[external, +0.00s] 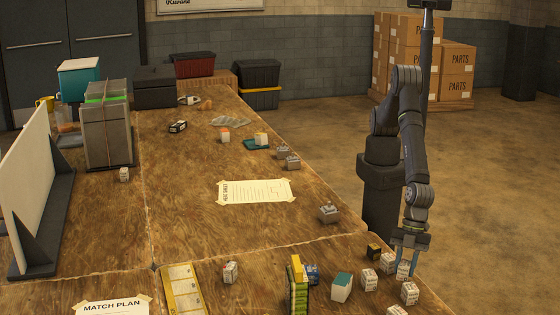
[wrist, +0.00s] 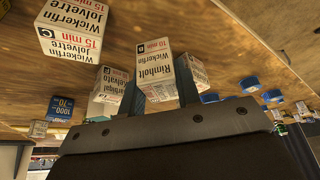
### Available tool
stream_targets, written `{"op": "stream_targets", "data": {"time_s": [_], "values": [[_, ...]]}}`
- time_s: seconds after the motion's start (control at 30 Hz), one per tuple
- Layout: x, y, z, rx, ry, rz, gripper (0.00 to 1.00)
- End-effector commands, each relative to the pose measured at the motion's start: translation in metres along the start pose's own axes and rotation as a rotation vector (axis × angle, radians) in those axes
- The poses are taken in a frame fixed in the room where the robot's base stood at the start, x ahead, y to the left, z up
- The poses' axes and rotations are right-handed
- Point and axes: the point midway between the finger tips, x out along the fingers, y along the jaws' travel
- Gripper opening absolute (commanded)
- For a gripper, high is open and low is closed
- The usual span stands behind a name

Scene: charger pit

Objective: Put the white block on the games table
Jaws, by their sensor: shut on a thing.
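My gripper (external: 406,262) points down at the near right edge of the wooden table (external: 330,240). In the wrist view its fingers (wrist: 160,98) are shut on a white block (wrist: 157,68) printed "Rimholt Wickerfin 10 min"; the block is partly hidden between the fingers in the external view (external: 403,271). I cannot tell whether it touches the table. Several similar white printed blocks stand close around it, one at its left (external: 370,280) and one in front (external: 409,293). No label I can read marks a games table.
A paper sheet (external: 256,191) lies mid-table, a "MATCH PLAN" sheet (external: 112,306) at the near left.

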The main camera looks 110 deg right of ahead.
Motion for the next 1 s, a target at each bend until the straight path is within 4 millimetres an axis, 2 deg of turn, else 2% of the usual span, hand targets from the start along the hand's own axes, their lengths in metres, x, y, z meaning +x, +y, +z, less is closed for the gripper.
{"op": "stream_targets", "data": {"time_s": [0.1,0.17,0.53,0.57,0.67,1.0], "values": [[0.018,0.001,0.008,0.000,-0.002,0.001,0.08],[0.023,0.001,0.010,0.000,0.000,0.001,0.08],[0.027,0.001,0.011,0.000,0.001,0.001,0.08],[0.027,0.001,0.011,0.000,0.001,0.001,0.34],[0.027,0.001,0.011,0.000,0.001,0.001,0.52],[0.023,0.001,0.009,0.000,0.002,0.000,0.52]]}}
